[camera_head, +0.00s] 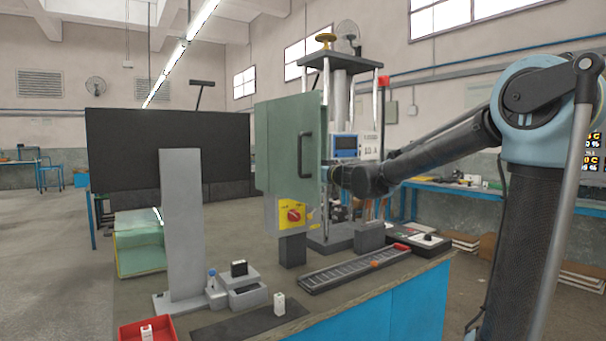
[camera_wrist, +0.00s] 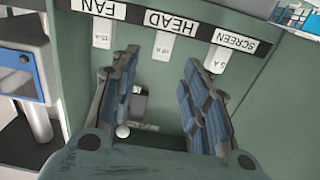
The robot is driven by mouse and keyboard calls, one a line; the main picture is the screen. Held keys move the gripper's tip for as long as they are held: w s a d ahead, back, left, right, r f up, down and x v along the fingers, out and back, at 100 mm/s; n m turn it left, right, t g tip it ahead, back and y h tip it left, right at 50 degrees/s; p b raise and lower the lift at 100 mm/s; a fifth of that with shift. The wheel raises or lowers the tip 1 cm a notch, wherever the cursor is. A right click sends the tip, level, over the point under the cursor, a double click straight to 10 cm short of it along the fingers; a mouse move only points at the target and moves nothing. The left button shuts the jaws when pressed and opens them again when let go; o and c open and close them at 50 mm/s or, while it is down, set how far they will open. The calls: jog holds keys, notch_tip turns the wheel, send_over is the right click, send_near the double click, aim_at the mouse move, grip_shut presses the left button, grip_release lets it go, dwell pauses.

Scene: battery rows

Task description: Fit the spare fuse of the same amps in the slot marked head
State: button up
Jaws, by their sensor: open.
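In the wrist view, upside down, a row of labels reads FAN (camera_wrist: 98,8), HEAD (camera_wrist: 171,22) and SCREEN (camera_wrist: 236,42). A pale fuse sits by HEAD (camera_wrist: 162,46), one by FAN (camera_wrist: 102,36) and one by SCREEN (camera_wrist: 216,60). Their amp marks are too small to read surely. My gripper (camera_wrist: 160,75) is open and empty, its fingers either side of the line to the HEAD fuse. In the head view the green cabinet (camera_head: 288,140) hides my gripper. A white fuse-like piece (camera_head: 279,304) stands on the dark mat (camera_head: 245,325); another (camera_head: 146,333) is in the red tray (camera_head: 130,330).
A red rotary switch (camera_head: 294,215) on a yellow plate is below the cabinet. A grey upright panel (camera_head: 182,220), a grey block with a black piece (camera_head: 239,268) and a long dark slotted rail (camera_head: 345,273) stand on the bench. The cabinet walls close in around my gripper.

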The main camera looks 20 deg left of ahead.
jog(key=shift+v, duration=1.85)
jog(key=shift+d, duration=0.1)
